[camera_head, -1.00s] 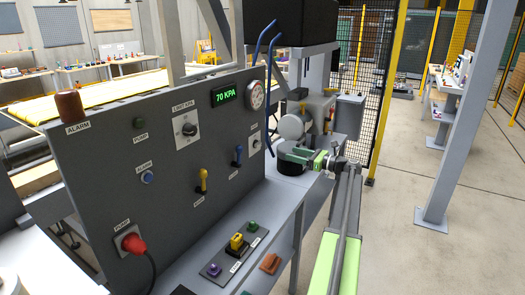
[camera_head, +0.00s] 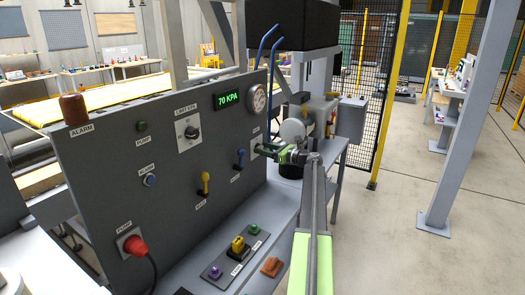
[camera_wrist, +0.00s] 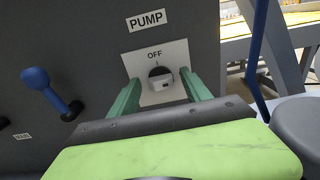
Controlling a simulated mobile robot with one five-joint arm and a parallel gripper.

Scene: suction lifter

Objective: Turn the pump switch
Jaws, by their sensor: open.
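The pump switch (camera_wrist: 160,78) is a small pale knob on a white plate marked OFF, under a PUMP label, on the grey panel in the wrist view. In the head view its plate (camera_head: 256,140) is at the panel's right end, below the gauge. My gripper (camera_wrist: 161,86) is open, with one green finger seen on each side of the knob and nothing between them but the view of the switch. In the head view my gripper (camera_head: 261,149) is close to the panel at the switch. I cannot tell whether the fingers touch the plate.
A blue lever (camera_wrist: 46,92) stands out from the panel left of my gripper. The panel (camera_head: 95,200) also bears a yellow lever (camera_head: 204,184), a limit knob (camera_head: 191,132), a 70 KPA display (camera_head: 228,98) and a red plug (camera_head: 135,246).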

